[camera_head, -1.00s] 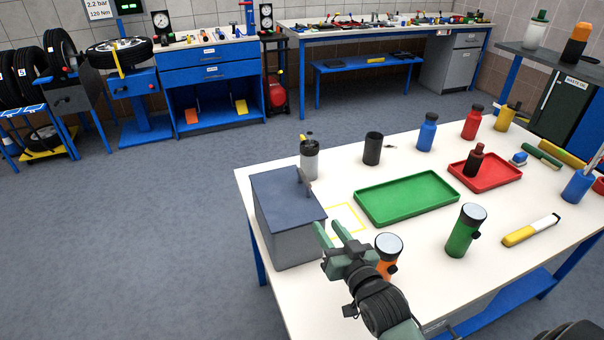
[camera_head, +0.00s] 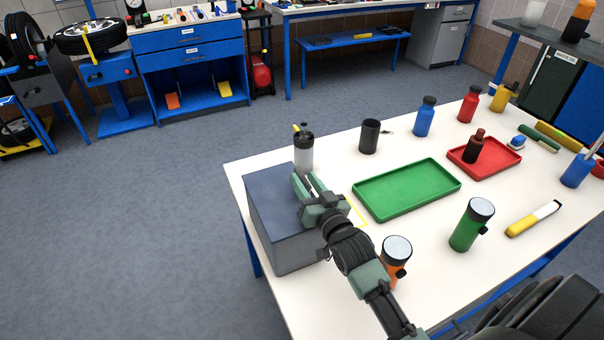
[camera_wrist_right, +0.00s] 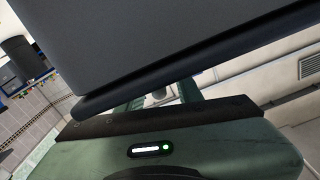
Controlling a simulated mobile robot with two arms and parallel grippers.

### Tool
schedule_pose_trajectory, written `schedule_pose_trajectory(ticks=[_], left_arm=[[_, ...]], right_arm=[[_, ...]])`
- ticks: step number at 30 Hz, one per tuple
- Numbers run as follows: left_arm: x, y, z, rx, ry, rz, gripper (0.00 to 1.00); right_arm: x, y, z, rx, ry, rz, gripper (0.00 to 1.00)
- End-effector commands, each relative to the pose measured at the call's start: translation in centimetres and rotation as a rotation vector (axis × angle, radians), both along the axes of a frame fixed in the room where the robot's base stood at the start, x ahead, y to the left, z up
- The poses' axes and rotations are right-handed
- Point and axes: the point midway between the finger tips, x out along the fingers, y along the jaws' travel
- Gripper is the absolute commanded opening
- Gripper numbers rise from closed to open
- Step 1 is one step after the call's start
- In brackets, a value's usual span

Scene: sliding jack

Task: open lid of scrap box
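The grey scrap box (camera_head: 285,245) stands at the near left corner of the white table. Its dark blue-grey lid (camera_head: 268,190) lies flat and closed on top. My right gripper (camera_head: 306,182) is at the lid's right edge, over the spot where the small upright handle stands; the gripper now hides that handle. Its two green fingers look apart. In the right wrist view the fingers (camera_wrist_right: 160,98) also show a gap between them, with the dark lid edge (camera_wrist_right: 190,72) very close in front. I cannot see whether the fingers touch the handle. My left gripper is not in view.
A clear bottle with a black cap (camera_head: 303,150) stands just behind the box. A green tray (camera_head: 408,213), an orange flashlight (camera_head: 394,262) and a green flashlight (camera_head: 470,225) are to the right. A yellow outline (camera_head: 356,214) marks the table beside the box.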

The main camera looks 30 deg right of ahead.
Motion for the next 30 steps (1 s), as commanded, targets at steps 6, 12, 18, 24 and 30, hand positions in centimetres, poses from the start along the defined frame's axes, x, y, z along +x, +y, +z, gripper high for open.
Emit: schedule_pose_trajectory(ticks=[6, 12, 18, 24, 30], left_arm=[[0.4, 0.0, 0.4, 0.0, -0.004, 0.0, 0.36], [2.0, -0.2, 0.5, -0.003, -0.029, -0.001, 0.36], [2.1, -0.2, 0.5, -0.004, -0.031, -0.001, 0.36], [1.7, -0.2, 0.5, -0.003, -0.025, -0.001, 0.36], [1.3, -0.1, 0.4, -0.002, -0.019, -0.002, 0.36]], right_arm=[[1.8, -0.1, 0.0, -0.001, 0.001, -0.001, 0.36], [1.9, -0.1, 0.0, -0.001, 0.001, 0.0, 0.36], [1.9, -0.1, 0.0, -0.001, 0.001, -0.001, 0.0], [1.8, -0.1, 0.0, -0.001, 0.001, -0.001, 0.0], [1.8, -0.1, -0.1, -0.001, 0.001, -0.001, 0.0]])
